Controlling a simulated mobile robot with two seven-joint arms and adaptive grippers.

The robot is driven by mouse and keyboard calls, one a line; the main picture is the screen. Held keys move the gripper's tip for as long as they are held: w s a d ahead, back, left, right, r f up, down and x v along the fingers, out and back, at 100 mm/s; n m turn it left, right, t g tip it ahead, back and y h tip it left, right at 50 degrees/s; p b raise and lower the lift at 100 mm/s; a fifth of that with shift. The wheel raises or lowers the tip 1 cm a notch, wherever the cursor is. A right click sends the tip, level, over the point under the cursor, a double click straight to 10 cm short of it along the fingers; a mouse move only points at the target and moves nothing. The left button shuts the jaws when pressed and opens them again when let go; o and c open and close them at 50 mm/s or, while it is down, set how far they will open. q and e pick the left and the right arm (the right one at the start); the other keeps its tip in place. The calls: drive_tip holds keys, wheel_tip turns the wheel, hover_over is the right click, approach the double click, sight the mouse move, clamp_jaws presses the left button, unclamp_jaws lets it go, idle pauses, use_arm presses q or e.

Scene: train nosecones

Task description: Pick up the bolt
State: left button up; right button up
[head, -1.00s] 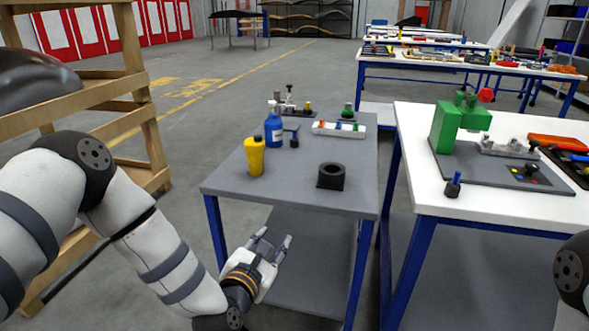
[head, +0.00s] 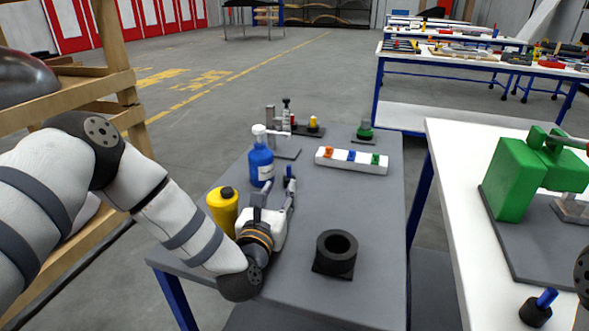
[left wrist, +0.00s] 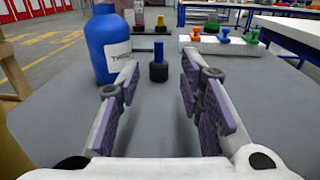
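The bolt, a small piece with a blue shaft on a black round head, stands upright on the grey table (head: 300,215). In the left wrist view the bolt (left wrist: 158,66) is straight ahead, beyond and between the two fingertips. In the head view the bolt (head: 288,173) is partly hidden by a finger. My left gripper (head: 274,190) is open and empty, low over the table and pointing at the bolt. My right gripper is not in view.
A blue bottle (head: 261,165) stands close left of the bolt. A yellow bottle (head: 222,210) is beside my left wrist. A black ring (head: 336,250) lies to the right. A white holder (head: 351,165) with coloured pegs is behind. Another blue-topped piece (head: 536,310) is on the white table.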

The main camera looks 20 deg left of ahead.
sight(288, 168)
use_arm(q)
drive_tip(key=w, duration=0.7)
drive_tip(key=w+b, duration=0.1)
drive_tip(key=w, duration=0.2)
drive_tip(key=shift+w+a, duration=0.35)
drive_tip(key=shift+r, duration=0.2)
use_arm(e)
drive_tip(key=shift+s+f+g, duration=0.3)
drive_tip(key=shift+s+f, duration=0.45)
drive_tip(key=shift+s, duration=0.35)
use_arm(q)
clamp_jaws()
